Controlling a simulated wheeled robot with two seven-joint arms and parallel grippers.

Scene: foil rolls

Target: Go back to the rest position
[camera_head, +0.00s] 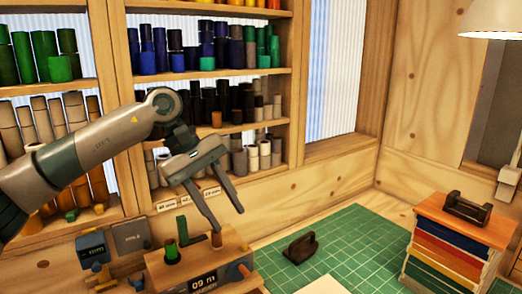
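My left arm reaches in from the left of the head view. Its gripper (226,221) is open, with the two fingers spread apart and pointing down. Nothing shows between the fingers. It hangs in front of the lower shelf and above a wooden device (205,268) with a small display. A green foil roll (171,250) stands upright in the left part of this device. A short brown roll (216,239) stands further right on it, close below the fingertips; I cannot tell whether they touch it. My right gripper is not in view.
A wooden shelf (220,75) holds many upright rolls sorted by colour. A green cutting mat (350,245) bears a dark handled tool (301,247). A stack of coloured sheets (450,250) with a dark object (468,209) on top stands at right. A lamp (494,18) hangs upper right.

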